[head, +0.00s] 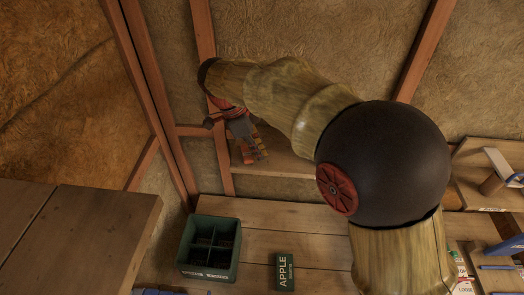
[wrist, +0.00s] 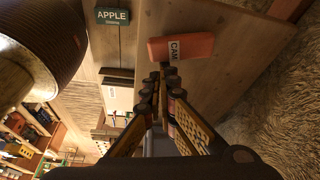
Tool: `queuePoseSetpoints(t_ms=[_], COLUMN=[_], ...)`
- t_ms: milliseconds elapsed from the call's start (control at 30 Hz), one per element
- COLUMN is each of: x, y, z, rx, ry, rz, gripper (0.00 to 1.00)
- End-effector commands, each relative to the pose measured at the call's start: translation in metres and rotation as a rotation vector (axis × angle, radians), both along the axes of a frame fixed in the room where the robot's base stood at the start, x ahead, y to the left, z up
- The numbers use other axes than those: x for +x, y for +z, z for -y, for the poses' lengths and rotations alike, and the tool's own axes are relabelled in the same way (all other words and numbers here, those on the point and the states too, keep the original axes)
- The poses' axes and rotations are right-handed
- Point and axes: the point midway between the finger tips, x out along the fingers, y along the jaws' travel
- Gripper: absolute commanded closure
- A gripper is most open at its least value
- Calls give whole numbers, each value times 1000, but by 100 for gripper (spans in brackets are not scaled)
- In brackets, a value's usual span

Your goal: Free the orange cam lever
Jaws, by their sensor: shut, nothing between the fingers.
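The orange cam lever (wrist: 190,48) shows in the wrist view as an orange-red block with a white "CAM" label, above a wooden surface. My gripper (wrist: 164,72) has its fingers together with nothing between them. Its tips are at the lower left edge of the block, close to the label. I cannot tell whether they touch it. In the head view my gripper (head: 262,158) points down in front of the back wall, by a wooden ledge. The lever cannot be made out clearly there.
A dark green divided bin (head: 186,258) and a green "APPLE" box (head: 285,272) sit on the wooden bench (head: 290,218) below. A wooden top (head: 70,230) stands at left. Wooden trays with blue-handled items are at right. Studs and insulation back the scene.

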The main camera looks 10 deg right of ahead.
Motion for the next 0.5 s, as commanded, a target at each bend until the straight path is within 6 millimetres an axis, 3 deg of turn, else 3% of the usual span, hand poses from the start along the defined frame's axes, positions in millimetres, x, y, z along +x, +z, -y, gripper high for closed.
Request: queuePoseSetpoints(t_ms=[500], x=[5], y=[0], z=[-3], rx=[0], ry=[-37], rz=[0], gripper=[100])
